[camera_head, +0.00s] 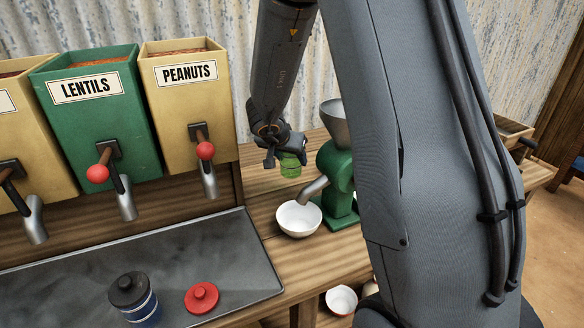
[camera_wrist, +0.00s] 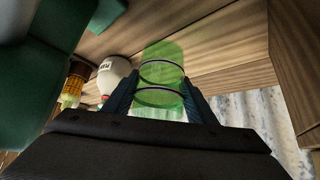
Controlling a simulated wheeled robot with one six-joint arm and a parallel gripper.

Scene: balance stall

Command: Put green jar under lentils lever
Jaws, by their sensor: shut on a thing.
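The green jar (camera_head: 290,166) is a see-through green cylinder. My gripper (camera_head: 284,155) is shut on it, between the peanuts bin and the green grinder, above the wooden counter. In the wrist view the green jar (camera_wrist: 162,80) sits between the two dark fingers of my gripper (camera_wrist: 160,100), with dark rings around it. The lentils bin (camera_head: 98,115) is green with a white label, at the left. Its lentils lever (camera_head: 98,173) has a red ball knob, above a metal spout (camera_head: 127,205). The tray below that spout looks bare.
The grey metal tray (camera_head: 70,265) holds a blue jar with a black lid (camera_head: 134,300) and a red lid (camera_head: 201,297) near its front. A white bowl (camera_head: 299,219) stands under the spout of the green grinder (camera_head: 338,180). The peanuts bin (camera_head: 190,110) stands between the lentils bin and my gripper.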

